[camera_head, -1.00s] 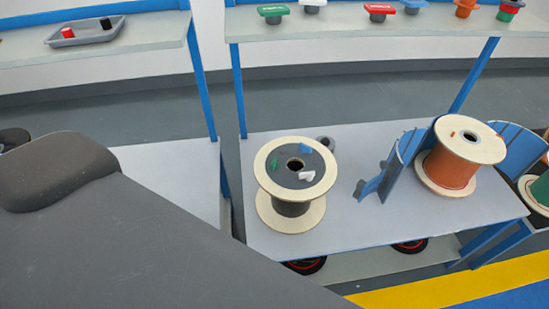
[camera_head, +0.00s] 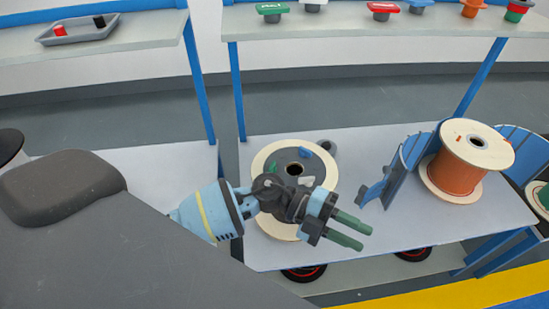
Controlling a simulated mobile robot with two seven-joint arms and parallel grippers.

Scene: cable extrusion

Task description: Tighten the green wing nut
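The green wing nut (camera_head: 272,167) sits on the left side of the dark top of a cream-rimmed spool (camera_head: 267,157). A blue wing nut (camera_head: 304,152) lies on the far side of that top, beside the spool's centre hole. A white wing nut (camera_head: 307,180) is mostly hidden behind my arm. My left gripper (camera_head: 356,236) is in front of the spool, reaching to the right past it. Its two green fingers are parallel and apart, with nothing between them. It is clear of the green wing nut. My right gripper is out of view.
The spool stands on a grey-white table (camera_head: 355,148). A shelf (camera_head: 350,23) above holds several coloured parts, and a grey tray (camera_head: 78,31) stands upper left.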

